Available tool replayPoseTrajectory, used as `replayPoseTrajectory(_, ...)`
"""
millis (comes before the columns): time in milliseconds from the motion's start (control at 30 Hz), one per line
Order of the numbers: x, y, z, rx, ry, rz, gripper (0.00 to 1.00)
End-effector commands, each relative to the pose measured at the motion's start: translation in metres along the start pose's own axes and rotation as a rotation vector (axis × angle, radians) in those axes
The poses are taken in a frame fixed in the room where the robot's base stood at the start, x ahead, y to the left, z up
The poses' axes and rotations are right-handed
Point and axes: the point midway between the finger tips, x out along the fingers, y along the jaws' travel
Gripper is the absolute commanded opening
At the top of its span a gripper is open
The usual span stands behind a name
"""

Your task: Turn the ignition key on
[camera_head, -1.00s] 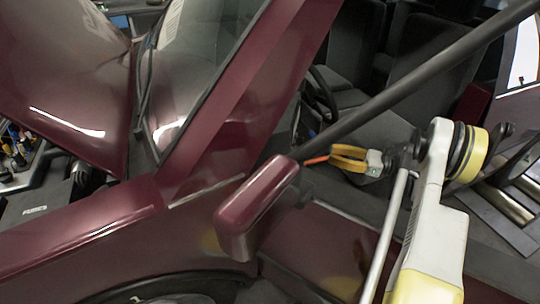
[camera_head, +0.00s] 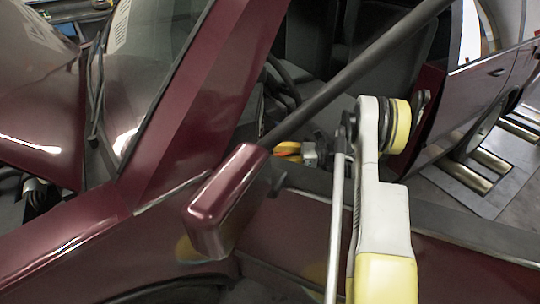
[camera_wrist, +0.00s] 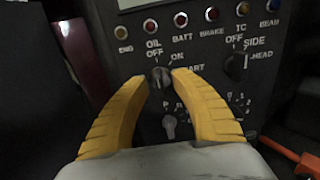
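In the wrist view a dark control panel faces me. The ignition switch (camera_wrist: 161,77) sits below the OIL light, with the labels OFF, ON and START around it. It looks like a small grey upright key. My gripper (camera_wrist: 159,80) has two yellow fingers, one on each side of the key, with the tips close to it. The fingers look apart, and I see no clear contact with the key. The key is not visible there.
A second switch (camera_wrist: 170,124) lies just below the key, and a headlight knob (camera_wrist: 236,65) is to the right. Indicator lights line the panel's top. In the head view the side mirror (camera_head: 226,199) and dark diagonal bar (camera_head: 350,77) are close to my arm.

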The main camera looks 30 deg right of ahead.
Motion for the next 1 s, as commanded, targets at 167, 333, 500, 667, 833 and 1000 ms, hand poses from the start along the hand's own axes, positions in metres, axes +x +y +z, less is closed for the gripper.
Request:
replayPoseTrajectory(167,0.0,0.0,0.0004,0.0,0.0,0.0,0.3)
replayPoseTrajectory(333,0.0,0.0,0.0004,0.0,0.0,0.0,0.0)
replayPoseTrajectory(500,0.0,0.0001,0.0004,0.0,0.0,0.0,0.0)
replayPoseTrajectory(667,0.0001,0.0001,0.0002,0.011,0.0,0.001,0.0)
replayPoseTrajectory(833,0.0001,0.0,-0.0002,0.062,0.0,0.001,0.0)
replayPoseTrajectory(1000,0.0001,-0.0001,-0.0006,0.168,0.0,0.001,0.0)
